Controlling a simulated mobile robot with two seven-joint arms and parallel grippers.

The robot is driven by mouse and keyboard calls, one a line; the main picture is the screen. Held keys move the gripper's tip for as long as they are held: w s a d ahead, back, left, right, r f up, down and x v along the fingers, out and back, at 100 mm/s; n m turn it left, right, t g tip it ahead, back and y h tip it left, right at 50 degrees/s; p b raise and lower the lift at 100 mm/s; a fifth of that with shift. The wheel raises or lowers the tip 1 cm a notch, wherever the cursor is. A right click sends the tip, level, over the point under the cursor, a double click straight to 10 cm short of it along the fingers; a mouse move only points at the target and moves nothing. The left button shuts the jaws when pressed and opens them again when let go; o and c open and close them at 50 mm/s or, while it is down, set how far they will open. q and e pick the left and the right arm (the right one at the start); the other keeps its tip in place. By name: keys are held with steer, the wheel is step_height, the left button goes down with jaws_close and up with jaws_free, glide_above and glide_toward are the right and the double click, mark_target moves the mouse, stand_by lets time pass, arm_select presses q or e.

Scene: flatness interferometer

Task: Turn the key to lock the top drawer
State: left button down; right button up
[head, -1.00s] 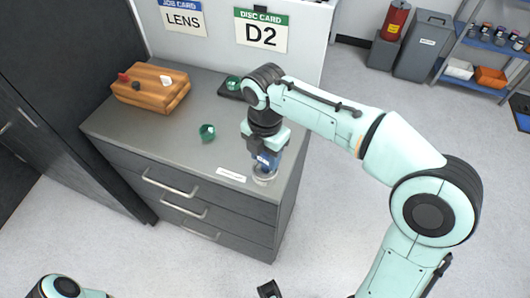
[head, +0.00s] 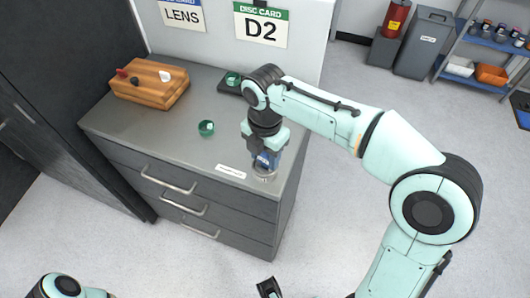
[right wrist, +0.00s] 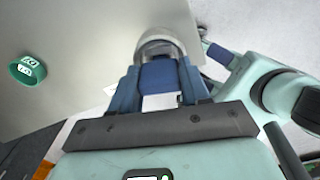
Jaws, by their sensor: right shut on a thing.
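The grey cabinet (head: 130,128) has a stack of drawers; the top drawer (head: 150,172) looks shut. My right gripper (head: 265,155) points down over the front right corner of the cabinet top. It is shut on a blue piece (right wrist: 158,76) with a white patch, which I take for the key's head. Under it is a round pale grey base (head: 264,174), also seen as a domed shape in the right wrist view (right wrist: 160,40). Any key shaft is hidden. A dark tip at the bottom edge (head: 268,288) may be my left gripper; its fingers are not clear.
A green ring (head: 206,128) lies on the cabinet top left of my right gripper. A wooden block (head: 150,86) with small pieces stands at the back left. A dark pad (head: 228,86) with a green ring is behind. A white label (head: 230,171) lies near the front edge.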

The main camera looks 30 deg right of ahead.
steer(key=n+p, duration=0.1)
steer(key=n, duration=0.1)
steer(key=shift+n, duration=0.3)
steer(key=o, duration=1.2)
step_height(320, 180, up, 13)
steer(key=p, duration=0.3)
steer(key=shift+r+p, duration=0.2)
steer(key=shift+p, duration=0.2)
steer(key=shift+r, duration=0.1)
